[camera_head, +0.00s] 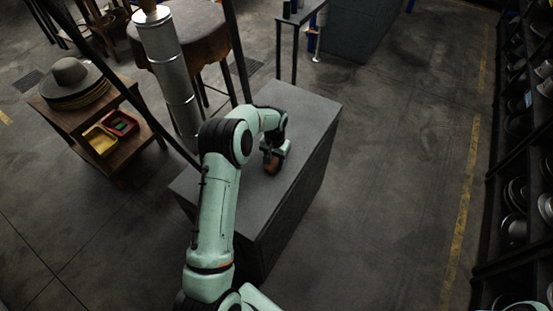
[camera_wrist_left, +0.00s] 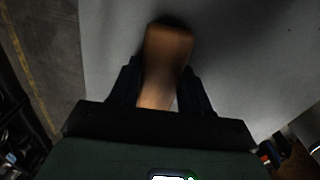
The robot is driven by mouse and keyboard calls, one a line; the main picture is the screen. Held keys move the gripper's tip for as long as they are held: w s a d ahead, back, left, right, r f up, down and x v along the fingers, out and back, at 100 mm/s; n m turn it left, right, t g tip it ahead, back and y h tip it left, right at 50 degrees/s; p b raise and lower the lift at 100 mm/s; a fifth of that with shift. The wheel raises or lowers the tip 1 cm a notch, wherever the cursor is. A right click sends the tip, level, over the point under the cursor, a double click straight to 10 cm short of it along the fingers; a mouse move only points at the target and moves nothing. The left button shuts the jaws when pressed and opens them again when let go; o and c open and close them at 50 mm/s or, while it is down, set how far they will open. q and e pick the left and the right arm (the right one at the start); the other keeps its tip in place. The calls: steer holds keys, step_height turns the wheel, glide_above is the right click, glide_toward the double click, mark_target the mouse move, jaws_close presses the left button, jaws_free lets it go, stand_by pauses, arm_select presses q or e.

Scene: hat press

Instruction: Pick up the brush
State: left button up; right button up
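The brush (camera_wrist_left: 166,62) is a brown, wooden-looking piece on the grey top of a block-shaped stand. It also shows in the head view (camera_head: 272,164), partly hidden by my left gripper (camera_head: 275,154). In the left wrist view the brush lies between the two dark fingers of my left gripper (camera_wrist_left: 162,88), with a finger close on each side. The left finger looks against the brush. I cannot tell whether the right finger touches it. The brush's near end is hidden behind the gripper body. My right gripper is not in view.
The grey stand (camera_head: 302,110) has a clear top around the brush. A metal pipe (camera_head: 168,70) rises at its far left. A wooden shelf table (camera_head: 75,115) with grey hats (camera_head: 72,80) and red and yellow bins stands left. Dark racks (camera_head: 515,160) line the right, beyond open floor.

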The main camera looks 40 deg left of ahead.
mark_target(275, 159)
arm_select(q)
step_height(275, 159, up, 20)
steer(key=p, duration=0.1)
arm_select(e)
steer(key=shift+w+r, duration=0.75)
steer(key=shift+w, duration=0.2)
